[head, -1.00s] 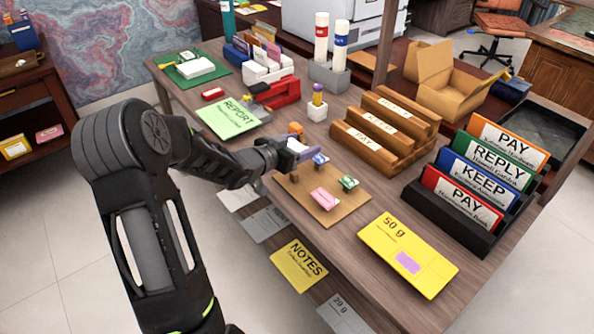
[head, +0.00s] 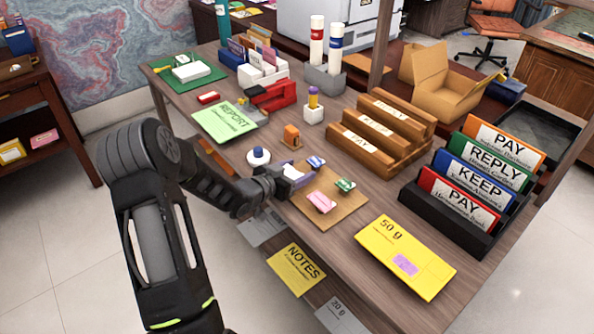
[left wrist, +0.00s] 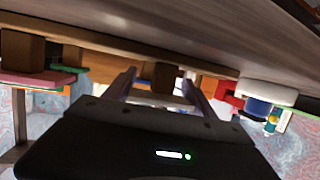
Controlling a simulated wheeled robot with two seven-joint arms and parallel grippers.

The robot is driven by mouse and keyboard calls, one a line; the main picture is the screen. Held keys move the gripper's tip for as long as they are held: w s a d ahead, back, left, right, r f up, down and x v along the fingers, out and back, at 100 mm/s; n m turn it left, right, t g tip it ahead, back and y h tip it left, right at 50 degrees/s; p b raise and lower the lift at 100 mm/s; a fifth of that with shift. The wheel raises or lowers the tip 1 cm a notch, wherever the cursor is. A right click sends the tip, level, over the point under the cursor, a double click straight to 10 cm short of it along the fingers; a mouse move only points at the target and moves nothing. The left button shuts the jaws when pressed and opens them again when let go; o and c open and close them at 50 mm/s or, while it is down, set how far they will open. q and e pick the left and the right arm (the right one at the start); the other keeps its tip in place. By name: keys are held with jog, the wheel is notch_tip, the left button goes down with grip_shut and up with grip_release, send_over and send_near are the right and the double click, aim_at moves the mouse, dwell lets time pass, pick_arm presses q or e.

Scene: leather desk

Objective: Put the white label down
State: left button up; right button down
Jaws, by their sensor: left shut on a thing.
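My left gripper (head: 288,180) is low over the left edge of the brown board (head: 337,217) on the desk. It is shut on the white label (head: 297,171), partly hidden by the fingers. In the left wrist view the pale label (left wrist: 160,99) shows between the two fingers (left wrist: 165,88). Whether the label touches the board or desk I cannot tell. My right gripper is not in view.
A round white-and-blue thing (head: 258,157) and an orange block (head: 291,136) stand just behind the gripper. Wooden tiered racks (head: 385,138) stand behind the board. A yellow 50 g envelope (head: 405,258) lies at the right front. The board's front part is bare.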

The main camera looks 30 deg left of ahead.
pick_arm(q)
jog(key=shift+f, duration=0.2)
jog(key=o, duration=1.3)
jog(key=shift+r, duration=0.15)
jog(key=v, duration=0.7)
jog(key=shift+s+b, duration=0.4)
